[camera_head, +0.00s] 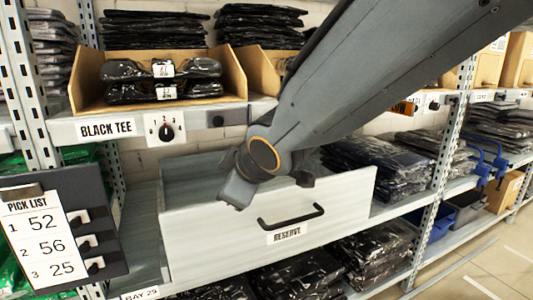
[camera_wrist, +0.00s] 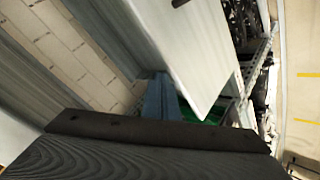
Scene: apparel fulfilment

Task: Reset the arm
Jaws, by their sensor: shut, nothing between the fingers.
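My arm reaches in from the upper right of the head view. My gripper (camera_head: 236,194) is shut and empty, pointing down and left. In the picture it overlaps the top left of the white drawer (camera_head: 335,210) labelled RESERVE, and I cannot tell whether they touch. The drawer has a black handle (camera_head: 291,217) and appears pulled out from the shelf. In the wrist view a dark ridged part of my gripper fills the bottom, with a pale panel above it.
An open cardboard bin (camera_head: 90,82) of black packages stands above the BLACK TEE label (camera_head: 106,129), beside a dial (camera_head: 165,130). A pick list (camera_head: 38,240) hangs at left. Metal uprights (camera_head: 440,175) frame the shelves. Bare floor (camera_head: 495,265) lies at lower right.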

